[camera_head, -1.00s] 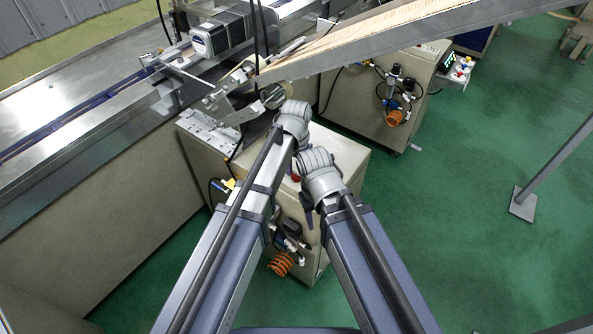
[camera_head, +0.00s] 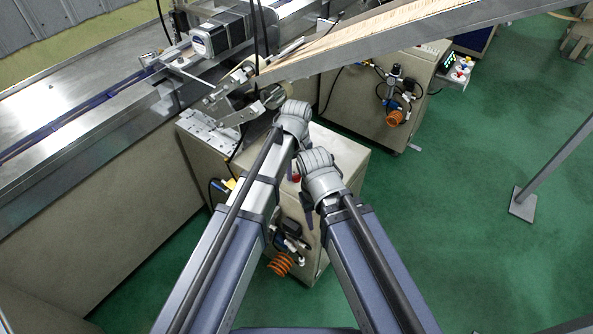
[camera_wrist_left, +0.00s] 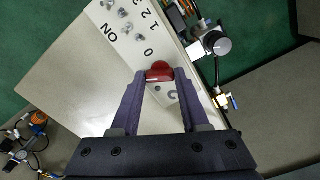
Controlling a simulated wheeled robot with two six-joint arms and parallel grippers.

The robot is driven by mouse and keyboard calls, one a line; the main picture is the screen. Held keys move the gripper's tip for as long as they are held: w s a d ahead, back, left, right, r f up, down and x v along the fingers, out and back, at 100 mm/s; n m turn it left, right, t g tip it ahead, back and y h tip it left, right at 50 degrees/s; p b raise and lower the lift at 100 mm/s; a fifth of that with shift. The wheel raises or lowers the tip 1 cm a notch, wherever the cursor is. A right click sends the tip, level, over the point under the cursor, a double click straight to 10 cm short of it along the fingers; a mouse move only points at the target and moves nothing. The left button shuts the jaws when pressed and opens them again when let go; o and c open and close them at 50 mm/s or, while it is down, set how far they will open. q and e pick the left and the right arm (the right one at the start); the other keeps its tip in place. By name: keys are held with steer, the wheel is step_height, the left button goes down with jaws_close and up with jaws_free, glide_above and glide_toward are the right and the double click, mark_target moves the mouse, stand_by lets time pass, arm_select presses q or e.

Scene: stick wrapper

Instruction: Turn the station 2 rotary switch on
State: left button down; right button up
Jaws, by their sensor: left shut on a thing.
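A red knob (camera_wrist_left: 159,71) sits on the white labelled panel (camera_wrist_left: 129,44) of a beige cabinet (camera_head: 342,150). In the left wrist view the two dark fingers of my left gripper (camera_wrist_left: 160,77) are shut on the red knob from both sides. The marks "ON", "0", "1", "2" and "3" show on the panel beside it. In the head view a bit of red knob (camera_head: 296,178) shows between my wrists, and the panel is mostly hidden by them. My right gripper (camera_head: 307,212) is partly hidden below its wrist, so its opening is unclear.
Small grey knobs (camera_wrist_left: 125,12) stand near the numbers. Valves and hoses (camera_wrist_left: 210,45) are fixed along the cabinet's side. A conveyor (camera_head: 95,105) runs at the left, and a sloping chute (camera_head: 400,32) crosses above the cabinets.

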mark_target(296, 174)
arm_select(q)
steer(key=n, duration=0.4)
steer(key=shift+n, duration=0.3)
stand_by(0.4)
steer(key=shift+c, duration=2)
jaws_free()
steer(key=shift+r, duration=0.15)
step_height(296, 174, up, 8)
steer(key=p, duration=0.8)
steer(key=shift+f, duration=0.2)
